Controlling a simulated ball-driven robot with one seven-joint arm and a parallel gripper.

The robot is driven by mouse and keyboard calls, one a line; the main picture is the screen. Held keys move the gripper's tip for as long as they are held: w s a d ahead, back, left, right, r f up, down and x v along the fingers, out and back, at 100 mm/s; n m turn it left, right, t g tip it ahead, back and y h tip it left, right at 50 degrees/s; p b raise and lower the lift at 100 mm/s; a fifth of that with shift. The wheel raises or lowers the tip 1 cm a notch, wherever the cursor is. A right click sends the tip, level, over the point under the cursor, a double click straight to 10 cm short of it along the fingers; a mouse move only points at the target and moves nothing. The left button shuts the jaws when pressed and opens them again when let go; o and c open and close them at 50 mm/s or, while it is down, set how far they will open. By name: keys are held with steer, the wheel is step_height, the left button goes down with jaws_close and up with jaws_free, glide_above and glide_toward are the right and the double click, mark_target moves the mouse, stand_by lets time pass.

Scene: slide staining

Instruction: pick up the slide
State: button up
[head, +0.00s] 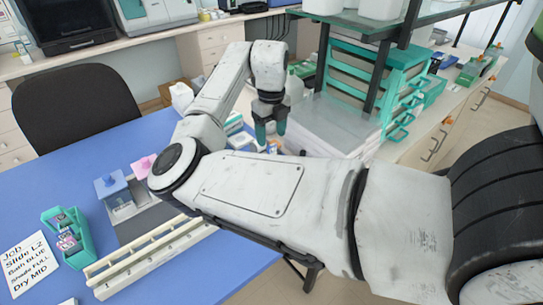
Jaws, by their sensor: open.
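A teal slide holder (79,258) stands on the blue table at the lower left. Small slides (68,241) with pinkish and dark patches sit in it; their labels are too small to read, so I cannot tell which is L2. My gripper (271,131) is at the upper middle, with teal fingers pointing down, apart and empty. It is far to the right of and beyond the holder, near the table's far right side.
A note (29,266) reads Slide L2, Bath BLUE, Shade FULL, Dry MID. A blue-topped bath (111,184) and a pink one (143,164) stand behind a long cream rack (150,262). My arm hides part of the table. A black chair (78,110) is beyond.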

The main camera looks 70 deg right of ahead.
mark_target(272, 145)
steer(key=f, duration=0.3)
steer(key=f+p, duration=0.1)
steer(key=f, duration=0.1)
steer(key=shift+s+a, duration=0.2)
steer(key=shift+a, duration=0.05)
jaws_close()
stand_by(0.4)
steer(key=shift+r, duration=0.1)
